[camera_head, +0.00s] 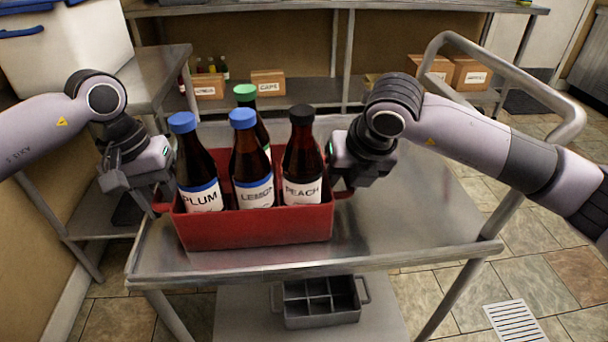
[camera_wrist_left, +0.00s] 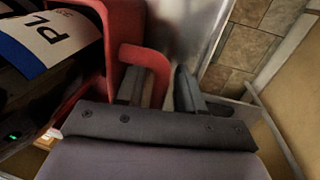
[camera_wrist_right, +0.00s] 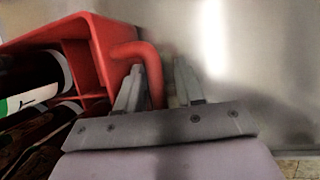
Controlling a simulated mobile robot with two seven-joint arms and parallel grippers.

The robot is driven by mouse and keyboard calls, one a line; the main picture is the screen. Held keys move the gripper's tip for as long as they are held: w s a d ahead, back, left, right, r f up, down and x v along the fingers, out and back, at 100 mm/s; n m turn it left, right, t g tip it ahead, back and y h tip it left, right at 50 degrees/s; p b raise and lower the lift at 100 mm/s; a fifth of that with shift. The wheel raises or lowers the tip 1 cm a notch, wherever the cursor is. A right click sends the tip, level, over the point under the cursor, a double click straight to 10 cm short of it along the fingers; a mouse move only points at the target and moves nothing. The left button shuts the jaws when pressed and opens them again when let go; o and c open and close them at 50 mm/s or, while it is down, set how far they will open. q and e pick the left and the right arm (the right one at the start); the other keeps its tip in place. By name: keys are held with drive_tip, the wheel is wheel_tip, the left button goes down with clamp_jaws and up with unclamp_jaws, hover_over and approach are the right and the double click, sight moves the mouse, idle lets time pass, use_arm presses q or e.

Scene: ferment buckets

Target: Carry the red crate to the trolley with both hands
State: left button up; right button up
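The red crate (camera_head: 255,228) sits upright at the left end of the metal trolley's top (camera_head: 425,215). It holds several dark bottles, among them a plum bottle (camera_head: 195,165), a lemon bottle (camera_head: 252,165) and a peach bottle (camera_head: 302,165). My left gripper (camera_head: 158,196) is at the crate's left handle; in the left wrist view its fingers (camera_wrist_left: 160,90) stand open on either side of the red handle (camera_wrist_left: 146,60). My right gripper (camera_head: 343,188) is at the right handle; in the right wrist view its fingers (camera_wrist_right: 158,85) are open around that handle (camera_wrist_right: 140,52), with a gap.
The trolley's push bar (camera_head: 500,70) rises at the right, behind my right arm. A grey divided crate (camera_head: 320,302) is on the lower shelf. A metal table (camera_head: 155,75) with a white bin (camera_head: 65,50) is at the left. The trolley top's right part is clear.

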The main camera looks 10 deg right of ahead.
use_arm(q)
drive_tip(key=shift+d+r, duration=0.15)
drive_tip(key=shift+d, duration=0.15)
use_arm(e)
drive_tip(key=shift+a+r, duration=0.1)
drive_tip(key=shift+a, duration=0.15)
use_arm(q)
drive_tip(key=shift+r, duration=0.5)
drive_tip(key=r, duration=0.3)
drive_tip(key=a+r, duration=0.1)
drive_tip(key=r, duration=0.2)
drive_tip(key=shift+w+a, duration=0.1)
drive_tip(key=shift+a, duration=0.1)
drive_tip(key=shift+a+r, duration=0.15)
drive_tip(key=shift+r, duration=0.15)
use_arm(e)
drive_tip(key=shift+r, duration=0.2)
use_arm(q)
drive_tip(key=shift+a, duration=0.1)
use_arm(e)
drive_tip(key=v, duration=1.1)
drive_tip(key=shift+s+d+r, duration=0.25)
